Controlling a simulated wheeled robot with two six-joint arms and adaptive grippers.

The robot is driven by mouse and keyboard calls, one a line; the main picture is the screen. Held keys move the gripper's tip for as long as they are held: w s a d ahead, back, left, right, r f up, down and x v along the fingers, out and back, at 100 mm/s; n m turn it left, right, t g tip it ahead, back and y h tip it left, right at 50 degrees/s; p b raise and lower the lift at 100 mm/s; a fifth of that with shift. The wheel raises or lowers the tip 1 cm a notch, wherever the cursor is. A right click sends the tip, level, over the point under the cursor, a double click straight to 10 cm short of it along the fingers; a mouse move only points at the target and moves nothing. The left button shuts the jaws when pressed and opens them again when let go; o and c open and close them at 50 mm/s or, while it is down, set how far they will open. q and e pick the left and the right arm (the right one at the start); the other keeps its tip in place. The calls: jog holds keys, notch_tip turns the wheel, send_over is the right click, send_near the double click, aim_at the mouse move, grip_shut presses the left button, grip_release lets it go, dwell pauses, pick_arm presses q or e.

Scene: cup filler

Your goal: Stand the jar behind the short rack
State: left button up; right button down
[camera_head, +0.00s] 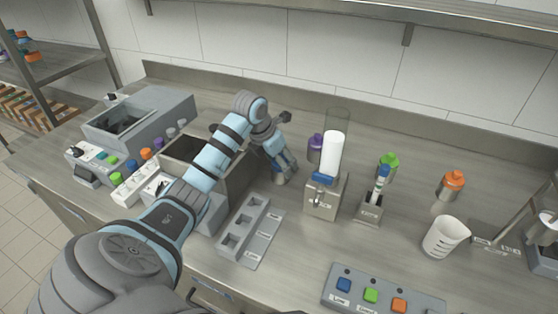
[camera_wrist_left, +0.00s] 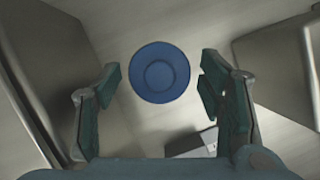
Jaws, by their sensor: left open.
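A jar with a round blue lid (camera_wrist_left: 160,72) shows from above in the left wrist view, standing on the counter. My left gripper (camera_wrist_left: 158,88) is open above it, one finger on each side and apart from the lid. In the head view the left gripper (camera_head: 284,170) points down between the open bin and the dispenser, and mostly hides this jar. A low grey rack with square wells (camera_head: 250,230) lies at the front of the counter; I cannot tell whether it is the short rack. My right gripper is not in view.
A dispenser (camera_head: 325,197) with a clear tube stands just right of the gripper, with a purple-lidded jar (camera_head: 316,148) behind it. Green-lidded (camera_head: 389,162) and orange-lidded (camera_head: 453,183) jars stand farther right. An open steel bin (camera_head: 237,180) is close on the left.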

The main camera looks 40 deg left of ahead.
pick_arm(q)
jog(key=p+v, duration=0.1)
jog(key=v, duration=1.1)
jog(key=shift+r, duration=0.2)
